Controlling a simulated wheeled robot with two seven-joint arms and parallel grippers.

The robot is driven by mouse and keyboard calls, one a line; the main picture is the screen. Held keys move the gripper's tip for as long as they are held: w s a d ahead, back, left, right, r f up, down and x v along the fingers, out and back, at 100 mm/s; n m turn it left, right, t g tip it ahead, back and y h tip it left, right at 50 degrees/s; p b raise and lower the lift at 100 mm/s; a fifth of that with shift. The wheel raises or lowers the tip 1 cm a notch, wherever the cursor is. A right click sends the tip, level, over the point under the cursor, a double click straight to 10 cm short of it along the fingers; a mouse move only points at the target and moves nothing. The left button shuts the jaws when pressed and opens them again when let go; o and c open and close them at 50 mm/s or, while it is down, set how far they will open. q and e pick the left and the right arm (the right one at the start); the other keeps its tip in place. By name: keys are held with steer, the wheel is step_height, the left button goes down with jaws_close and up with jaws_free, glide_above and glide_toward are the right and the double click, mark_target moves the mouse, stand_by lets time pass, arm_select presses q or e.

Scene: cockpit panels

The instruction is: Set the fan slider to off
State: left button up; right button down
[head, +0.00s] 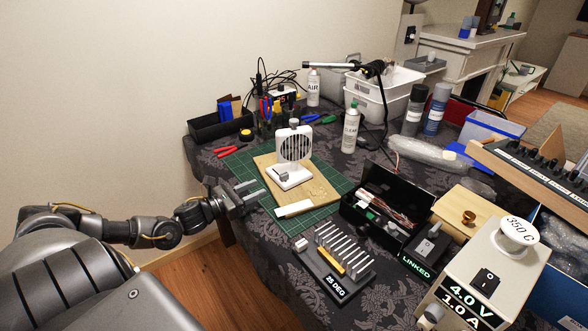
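A small white desk fan (306,146) stands upright on a wooden board over the green cutting mat. Its base (298,180) faces the front, and a small grey piece that looks like the slider (284,176) sits on it. Its exact setting is too small to tell. My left gripper (254,190) reaches in from the left, just left of the fan base and apart from it. Its two fingers are spread with nothing visible between them. My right gripper is not in view.
The green mat (318,212) has a white strip (294,209) at its front. A grey slotted block marked 25 DEG (322,268) and a black open box (352,210) stand to the right. A spray can (349,132) stands behind. Red pliers (225,152) lie back left.

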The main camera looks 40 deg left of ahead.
mark_target(280, 177)
arm_select(q)
steer(key=shift+w+d, duration=0.1)
steer(key=shift+w, duration=0.5)
steer(key=shift+r, duration=0.15)
steer(key=x, duration=0.9)
steer(key=shift+w+d, duration=0.1)
steer(key=shift+w, duration=0.3)
steer(key=shift+w+d, duration=0.1)
steer(key=shift+w, duration=0.1)
steer(key=c, duration=0.6)
jaws_close()
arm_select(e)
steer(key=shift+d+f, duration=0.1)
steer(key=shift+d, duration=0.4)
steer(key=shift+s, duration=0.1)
